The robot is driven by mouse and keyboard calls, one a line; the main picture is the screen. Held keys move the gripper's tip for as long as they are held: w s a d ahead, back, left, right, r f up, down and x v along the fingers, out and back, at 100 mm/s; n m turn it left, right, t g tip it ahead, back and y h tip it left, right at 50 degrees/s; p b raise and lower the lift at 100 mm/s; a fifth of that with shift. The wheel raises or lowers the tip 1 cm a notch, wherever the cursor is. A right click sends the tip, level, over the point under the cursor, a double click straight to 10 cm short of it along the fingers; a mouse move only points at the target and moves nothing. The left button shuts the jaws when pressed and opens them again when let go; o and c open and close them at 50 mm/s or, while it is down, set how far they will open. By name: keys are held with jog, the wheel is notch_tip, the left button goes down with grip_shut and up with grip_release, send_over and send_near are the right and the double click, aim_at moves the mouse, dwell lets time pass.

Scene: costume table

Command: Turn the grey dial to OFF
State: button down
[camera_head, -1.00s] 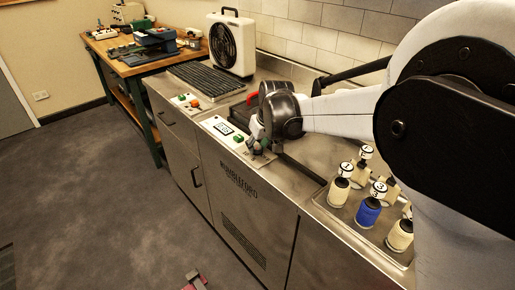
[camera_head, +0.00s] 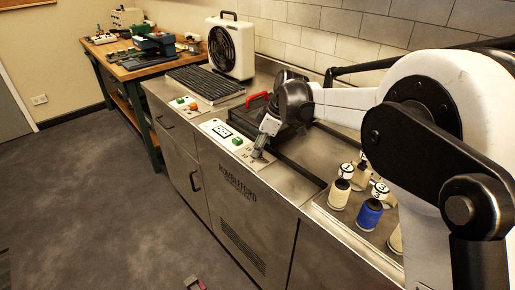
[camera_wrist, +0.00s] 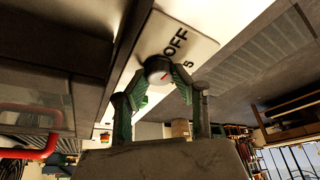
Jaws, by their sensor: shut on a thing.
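The grey dial (camera_wrist: 157,69) shows in the wrist view, round with a red mark on its face. Its white label plate (camera_wrist: 203,45) carries the word OFF and part of another marking. The red mark sits at the lower right of the dial face in the picture; I cannot tell which setting it lines up with. My gripper (camera_wrist: 158,82) is shut on the dial, with green-padded fingers on either side of it. In the head view my gripper (camera_head: 257,153) slants down to the front of the counter's control panel and hides the dial there.
A green button (camera_head: 237,141) and a white display plate (camera_head: 215,129) are left of my gripper. A dark case with a red handle (camera_head: 257,98) lies behind. Bottles, one blue (camera_head: 369,213), stand in a tray (camera_head: 331,210) at right. A white fan (camera_head: 231,48) is at the back.

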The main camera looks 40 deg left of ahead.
jog(key=shift+n, duration=0.5)
jog(key=shift+h, duration=0.3)
jog(key=c, duration=1.4)
grip_release()
jog(key=shift+g, duration=0.3)
jog(key=shift+c, duration=0.2)
jog(key=v, duration=1.2)
jog(key=shift+d, duration=0.1)
